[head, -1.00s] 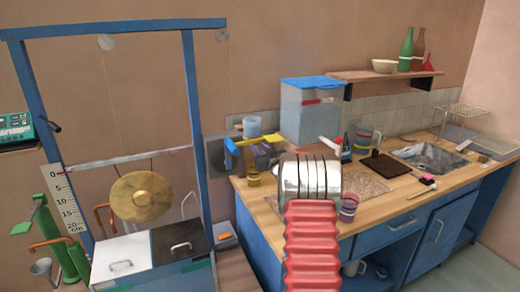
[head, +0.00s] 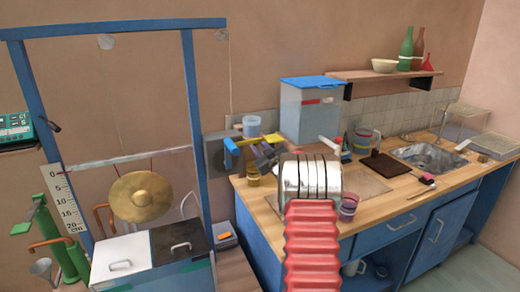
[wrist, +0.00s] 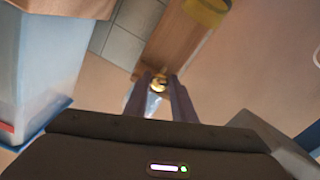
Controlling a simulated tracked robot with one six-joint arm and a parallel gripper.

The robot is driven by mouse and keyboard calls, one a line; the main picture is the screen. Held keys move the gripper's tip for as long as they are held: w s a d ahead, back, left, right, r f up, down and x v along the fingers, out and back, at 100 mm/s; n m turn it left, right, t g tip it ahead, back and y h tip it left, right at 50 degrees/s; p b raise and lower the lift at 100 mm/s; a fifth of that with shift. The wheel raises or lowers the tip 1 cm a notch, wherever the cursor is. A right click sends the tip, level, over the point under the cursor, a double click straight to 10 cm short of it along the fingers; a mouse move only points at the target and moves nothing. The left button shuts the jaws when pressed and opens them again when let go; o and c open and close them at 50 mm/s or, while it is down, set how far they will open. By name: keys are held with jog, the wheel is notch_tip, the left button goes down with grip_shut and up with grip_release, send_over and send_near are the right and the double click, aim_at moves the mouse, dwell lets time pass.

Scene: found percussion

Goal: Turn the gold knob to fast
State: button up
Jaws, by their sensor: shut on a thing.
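The gold knob (wrist: 158,82) is a small shiny piece between my fingertips in the wrist view. My gripper (wrist: 160,84) is shut on it, with a dark finger on either side. The fingers cover part of the knob. In the head view my gripper (head: 262,155) is a dark shape at the back left of the counter, beside the grey box and below a yellow bar (head: 255,139). I cannot make out the knob or any speed marking there.
A grey box (head: 217,158) is beside the blue frame post. A pale bin with a blue lid (head: 311,83) stands behind on the wooden counter (head: 262,210).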

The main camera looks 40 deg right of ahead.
jog(key=n, duration=1.3)
jog(key=shift+f+n, duration=0.1)
jog(key=shift+n, duration=0.3)
jog(key=o, duration=1)
jog(key=shift+d+r, duration=0.1)
jog(key=shift+r, duration=0.1)
jog(key=shift+s, duration=0.15)
jog(key=v, duration=1.3)
jog(key=shift+s, duration=0.25)
